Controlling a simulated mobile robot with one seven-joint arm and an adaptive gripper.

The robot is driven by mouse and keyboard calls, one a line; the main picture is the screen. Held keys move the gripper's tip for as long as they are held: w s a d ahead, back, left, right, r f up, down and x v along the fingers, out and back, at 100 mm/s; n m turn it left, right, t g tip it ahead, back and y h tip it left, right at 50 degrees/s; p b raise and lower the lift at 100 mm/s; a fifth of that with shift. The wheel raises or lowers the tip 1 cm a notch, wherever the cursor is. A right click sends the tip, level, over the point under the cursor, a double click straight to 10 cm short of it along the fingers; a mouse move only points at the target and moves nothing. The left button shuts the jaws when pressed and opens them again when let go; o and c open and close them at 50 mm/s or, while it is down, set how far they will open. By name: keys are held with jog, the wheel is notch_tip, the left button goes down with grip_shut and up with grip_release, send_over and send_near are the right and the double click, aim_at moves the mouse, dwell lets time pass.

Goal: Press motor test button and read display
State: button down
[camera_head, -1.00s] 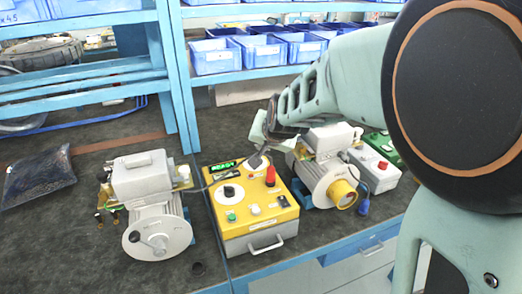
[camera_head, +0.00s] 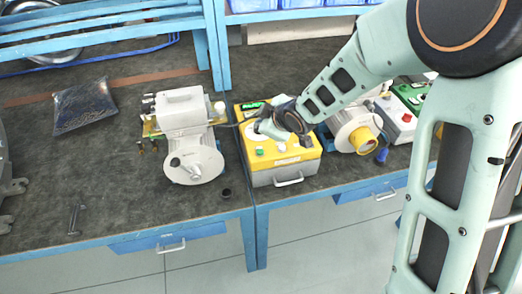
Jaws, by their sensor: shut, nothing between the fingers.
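The yellow-topped test box (camera_head: 293,158) with a grey front and handle stands on the bench, right of centre. Its small display (camera_head: 250,106) shows green near the back left of the panel, but I cannot read the text. A green button (camera_head: 260,152) shows near the panel's front left, and a pale button (camera_head: 281,147) is to its right. My gripper (camera_head: 262,128) is shut and empty over the panel, just behind the green button. It and my wrist hide the dial and much of the panel's middle; I cannot tell whether the fingertips touch it.
A grey blower motor (camera_head: 188,115) stands left of the box; another motor with a yellow cap (camera_head: 362,140) stands close on its right. A red-button box (camera_head: 400,118) lies beyond. A dark bag (camera_head: 85,105) lies at left. The bench's front left is mostly clear.

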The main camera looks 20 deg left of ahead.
aim_at(261, 153)
notch_tip(261, 153, down, 9)
jog(key=b, duration=0.8)
jog(key=shift+r, duration=0.1)
dwell(1.2)
jog(key=shift+f+b, duration=0.45)
jog(key=shift+f+b, duration=0.35)
jog(key=shift+b, duration=0.1)
dwell(0.5)
dwell(0.3)
jog(key=shift+r+p, duration=0.65)
jog(key=shift+r, duration=0.15)
